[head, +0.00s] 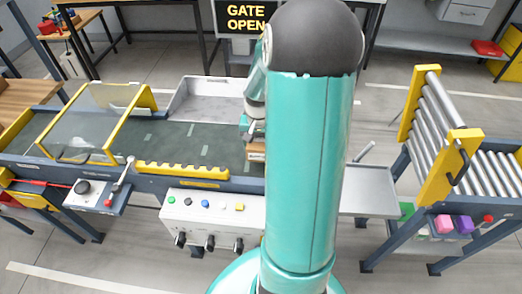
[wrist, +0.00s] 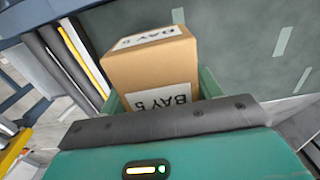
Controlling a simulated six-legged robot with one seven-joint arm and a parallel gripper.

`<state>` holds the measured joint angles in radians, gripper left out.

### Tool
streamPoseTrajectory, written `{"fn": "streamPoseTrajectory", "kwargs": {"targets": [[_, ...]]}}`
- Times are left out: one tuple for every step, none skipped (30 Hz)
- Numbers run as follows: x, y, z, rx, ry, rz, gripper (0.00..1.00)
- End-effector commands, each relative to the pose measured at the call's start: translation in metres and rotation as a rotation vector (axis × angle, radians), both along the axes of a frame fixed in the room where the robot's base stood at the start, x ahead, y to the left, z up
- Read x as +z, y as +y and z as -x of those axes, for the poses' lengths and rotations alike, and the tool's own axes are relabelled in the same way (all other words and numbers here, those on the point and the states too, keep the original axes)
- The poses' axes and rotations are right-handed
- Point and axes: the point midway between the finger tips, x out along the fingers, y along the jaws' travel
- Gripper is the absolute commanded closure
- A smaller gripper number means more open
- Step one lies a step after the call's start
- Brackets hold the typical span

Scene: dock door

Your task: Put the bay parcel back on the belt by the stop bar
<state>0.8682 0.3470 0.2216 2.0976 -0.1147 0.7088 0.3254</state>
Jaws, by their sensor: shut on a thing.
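The bay parcel (wrist: 152,75) is a brown box with white labels reading BAY 5. My gripper (wrist: 155,98) is shut on it, with a green finger at each side, in the wrist view. In the head view my gripper (head: 252,132) is at the right end of the dark belt (head: 200,139), partly hidden by my arm. A small piece of the parcel (head: 257,152) shows below it there. The belt (wrist: 245,50) lies behind the parcel in the wrist view. I cannot tell whether the parcel touches it. I cannot pick out the stop bar for certain.
A yellow notched rail (head: 182,170) runs along the belt's front edge. A clear guard with yellow frame (head: 90,115) covers the left part. A control box (head: 212,212) stands in front. A roller gate (head: 437,125) is raised at right. A sign (head: 246,18) reads GATE OPEN.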

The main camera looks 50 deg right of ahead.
Motion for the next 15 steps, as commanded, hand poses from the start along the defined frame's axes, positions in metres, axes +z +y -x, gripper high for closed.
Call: {"fn": "streamPoseTrajectory", "kwargs": {"targets": [[-0.003,-0.002,0.000,0.001,0.000,0.000,0.70],[-0.004,-0.004,0.000,0.001,0.000,0.000,0.70],[-0.007,-0.006,0.001,0.000,0.000,0.000,0.70],[-0.011,-0.009,0.001,-0.001,0.001,-0.001,0.70],[-0.014,-0.011,0.002,-0.001,0.000,-0.001,0.70],[-0.021,-0.009,0.001,0.001,0.002,-0.002,0.70],[-0.027,-0.009,0.001,0.002,0.002,-0.003,0.70],[-0.031,-0.009,0.001,0.002,0.002,-0.002,0.70],[-0.036,-0.009,0.001,0.003,0.001,-0.002,0.70],[-0.039,-0.009,0.001,0.002,0.001,-0.002,0.70],[-0.041,-0.009,0.001,0.002,0.000,-0.001,0.70],[-0.042,-0.009,0.001,0.001,-0.001,0.000,0.70],[-0.042,-0.009,0.001,0.001,-0.001,0.000,0.70],[-0.041,-0.009,0.001,0.001,-0.002,0.001,0.70],[-0.041,-0.009,0.001,0.001,-0.002,0.001,0.70]]}}
